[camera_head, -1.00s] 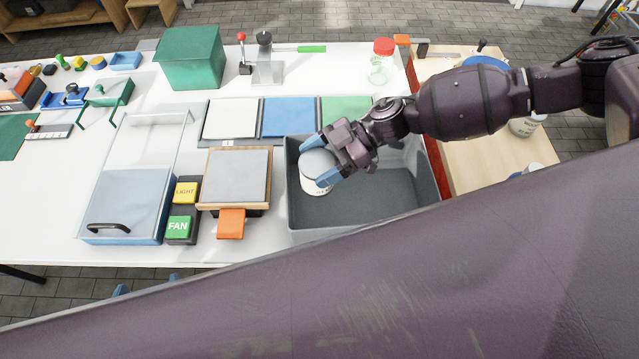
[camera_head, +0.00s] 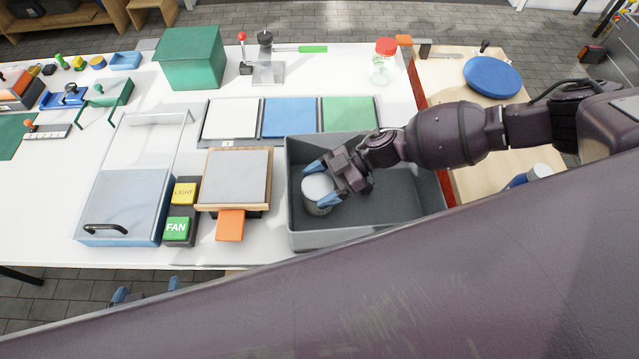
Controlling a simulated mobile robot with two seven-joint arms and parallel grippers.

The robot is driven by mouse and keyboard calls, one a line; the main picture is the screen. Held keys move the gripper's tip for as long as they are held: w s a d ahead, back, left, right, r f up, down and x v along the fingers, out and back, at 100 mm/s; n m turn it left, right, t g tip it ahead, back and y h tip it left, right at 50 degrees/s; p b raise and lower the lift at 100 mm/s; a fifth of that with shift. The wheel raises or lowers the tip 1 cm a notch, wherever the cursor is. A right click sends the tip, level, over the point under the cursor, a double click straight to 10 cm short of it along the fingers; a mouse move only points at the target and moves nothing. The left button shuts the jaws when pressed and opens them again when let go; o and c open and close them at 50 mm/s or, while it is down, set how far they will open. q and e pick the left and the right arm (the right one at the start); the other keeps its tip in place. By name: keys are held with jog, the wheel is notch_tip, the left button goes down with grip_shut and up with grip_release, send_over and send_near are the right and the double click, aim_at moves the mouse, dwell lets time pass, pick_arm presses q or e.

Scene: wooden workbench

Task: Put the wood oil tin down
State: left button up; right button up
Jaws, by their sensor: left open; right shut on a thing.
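The wood oil tin (camera_head: 316,188), a pale round can with a grey lid, is upright inside the left part of the grey bin (camera_head: 350,236). My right gripper (camera_head: 322,186) is shut on it, with one blue fingertip on each side. The tin is low in the bin; I cannot tell whether its base touches the floor. My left gripper (camera_head: 146,291) is open and empty below the bench's front edge, mostly hidden by my own arm.
A wood-framed grey plate (camera_head: 236,176) with an orange tab stands just left of the bin. White, blue and green panels (camera_head: 290,117) lie behind it. A red-lidded jar (camera_head: 383,70) stands farther back. The bin's right part is clear.

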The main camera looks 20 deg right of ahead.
jog(key=shift+f, duration=0.15)
jog(key=o, duration=1.1)
jog(key=shift+d+r, duration=0.1)
jog(key=shift+r, duration=0.15)
jog(key=v, duration=1.1)
jog(key=shift+d+r+b, duration=0.2)
jog(key=shift+d+b, duration=0.1)
jog(key=shift+d, duration=0.05)
jog(key=shift+a, duration=0.1)
